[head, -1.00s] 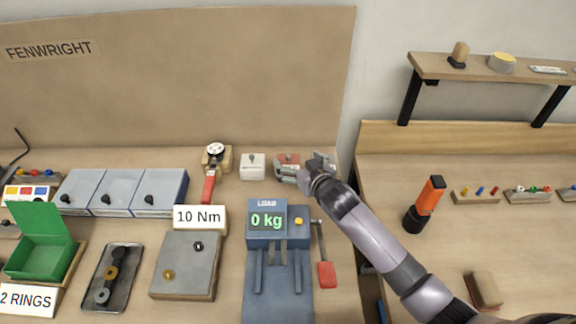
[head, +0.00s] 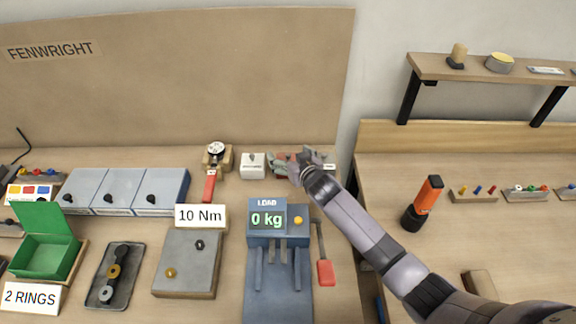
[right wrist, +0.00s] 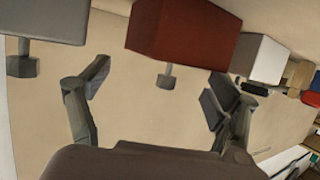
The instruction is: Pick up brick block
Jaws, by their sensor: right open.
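The brick block (right wrist: 185,40) is a red-brown block with a short grey knob on its near face, in the upper middle of the right wrist view. In the head view the brick block (head: 282,156) is mostly hidden behind my right gripper (head: 297,160). In the right wrist view my right gripper (right wrist: 158,75) is open, with its fingers spread apart below the block's face. The knob lies between the fingers, and neither finger appears to touch it. My left gripper is not in view.
A white block (head: 253,166) and a grey block (right wrist: 45,20) flank the brick block closely. A gauge with a red handle (head: 209,186) stands to the left. The blue load press (head: 277,275) with its side lever is in front. A backboard (head: 180,80) rises behind.

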